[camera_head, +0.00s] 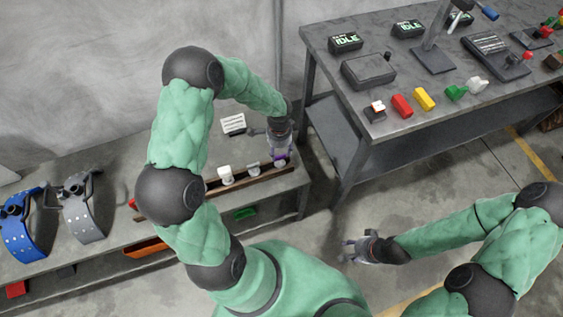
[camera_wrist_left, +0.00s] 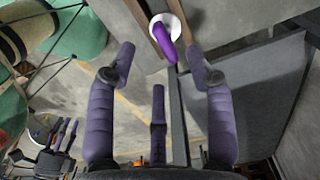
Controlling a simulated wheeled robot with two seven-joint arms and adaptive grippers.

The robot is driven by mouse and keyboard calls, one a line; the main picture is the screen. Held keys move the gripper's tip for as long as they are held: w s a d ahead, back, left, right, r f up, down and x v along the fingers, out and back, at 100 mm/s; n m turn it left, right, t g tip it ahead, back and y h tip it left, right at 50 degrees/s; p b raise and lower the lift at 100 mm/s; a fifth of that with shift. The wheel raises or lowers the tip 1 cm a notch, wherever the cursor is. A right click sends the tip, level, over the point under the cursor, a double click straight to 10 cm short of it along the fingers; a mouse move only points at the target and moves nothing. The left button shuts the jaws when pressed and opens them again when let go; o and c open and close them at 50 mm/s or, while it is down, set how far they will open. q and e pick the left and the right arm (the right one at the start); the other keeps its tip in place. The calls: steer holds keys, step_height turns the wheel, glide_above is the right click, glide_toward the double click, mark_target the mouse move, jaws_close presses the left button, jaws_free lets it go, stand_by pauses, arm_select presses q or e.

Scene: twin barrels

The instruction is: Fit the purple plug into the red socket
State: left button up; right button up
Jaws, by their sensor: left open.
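The purple plug (camera_wrist_left: 167,40) stands on a white round base in the left wrist view. Only a bit of purple (camera_head: 281,161) shows below my left gripper in the head view, at the right end of a wooden rail. My left gripper (camera_head: 280,158) is open above that rail end. In the left wrist view its fingers (camera_wrist_left: 160,80) are spread, with the plug beyond their tips and no contact visible. A red block (camera_head: 402,105) on the right table may be the red socket; I cannot tell for sure. My right gripper (camera_head: 352,250) is open and empty over the floor.
The wooden rail (camera_head: 248,181) also carries white pieces. Blue (camera_head: 25,228) and grey (camera_head: 84,218) curved brackets lie at the left. On the right table, a yellow block (camera_head: 424,99) and green plug (camera_head: 457,93) sit near the red block. A gap separates bench and table.

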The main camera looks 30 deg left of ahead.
mark_target(280, 157)
arm_select(q)
steer(key=f+b, duration=0.1)
steer(key=f, duration=0.2)
steer(key=f+b, duration=0.2)
steer(key=f, duration=0.1)
steer(key=shift+w+f, duration=0.2)
steer(key=shift+f, duration=0.1)
jaws_close()
